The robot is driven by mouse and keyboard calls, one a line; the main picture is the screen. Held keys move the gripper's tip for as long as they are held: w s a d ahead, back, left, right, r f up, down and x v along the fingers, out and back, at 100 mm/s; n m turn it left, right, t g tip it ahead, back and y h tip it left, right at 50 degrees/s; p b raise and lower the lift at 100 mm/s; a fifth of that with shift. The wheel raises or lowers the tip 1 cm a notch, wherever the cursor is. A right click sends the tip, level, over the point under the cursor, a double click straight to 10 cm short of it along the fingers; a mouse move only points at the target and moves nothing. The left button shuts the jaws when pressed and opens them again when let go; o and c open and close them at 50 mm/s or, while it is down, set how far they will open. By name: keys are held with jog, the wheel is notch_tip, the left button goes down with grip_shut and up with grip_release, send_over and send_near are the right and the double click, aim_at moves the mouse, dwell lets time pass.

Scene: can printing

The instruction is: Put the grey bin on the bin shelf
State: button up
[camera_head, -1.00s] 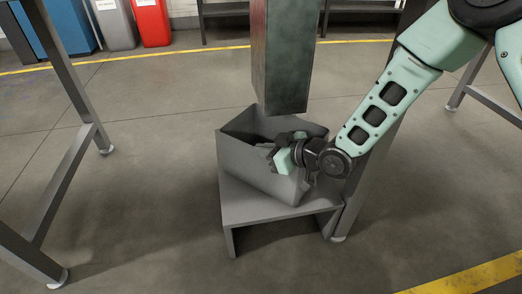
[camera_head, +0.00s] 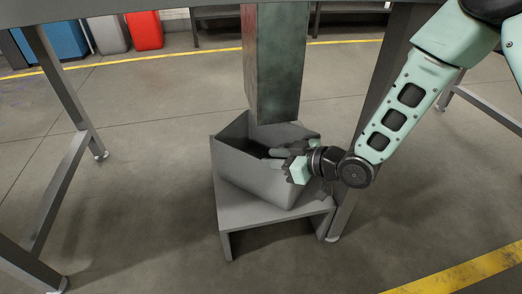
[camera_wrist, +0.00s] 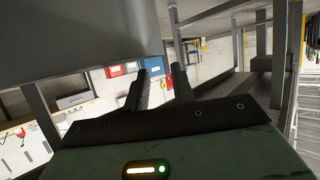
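The grey bin (camera_head: 250,178) is an open-topped box under the hanging metal chute. It appears to rest on the low grey bin shelf (camera_head: 240,212), turned at an angle to the shelf's edges. My gripper (camera_head: 277,156) is at the bin's right side, close to its rim. In the wrist view my gripper (camera_wrist: 160,88) shows two dark fingers apart, with only background between them. A large grey surface at the upper left there, probably the bin (camera_wrist: 75,35), lies beside the fingers. Contact between the fingers and the bin cannot be told, and my gripper hides part of the bin's right side.
The metal chute (camera_head: 275,70) hangs just above the bin. A table leg (camera_head: 375,95) stands right behind the shelf, and a table frame (camera_head: 62,190) stands at left. Open floor (camera_head: 140,200) lies between. Blue, grey and red containers (camera_head: 143,30) stand at the back.

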jog(key=p+v, duration=0.1)
jog(key=v, duration=0.5)
jog(key=shift+p, duration=0.3)
jog(key=s+d+r+m+g+h, duration=0.1)
jog(key=s+d+r+g+h, duration=0.1)
jog(key=s, duration=0.6)
jog(key=s+d+r+m+g+h, duration=0.2)
jog(key=s+d+r+h, duration=0.1)
jog(key=s+r+h, duration=0.2)
jog(key=s+d+r+m+g+h, duration=0.1)
jog(key=s+d+r+g+h, duration=0.1)
jog(key=s+r, duration=0.4)
jog(key=s+d+h, duration=0.1)
jog(key=s+h, duration=0.1)
jog(key=s, duration=0.2)
jog(key=shift+s+d+m, duration=0.3)
jog(key=shift+m, duration=0.1)
notch_tip(320, 180, up, 45)
jog(key=p, duration=4.5)
jog(key=shift+f, duration=0.15)
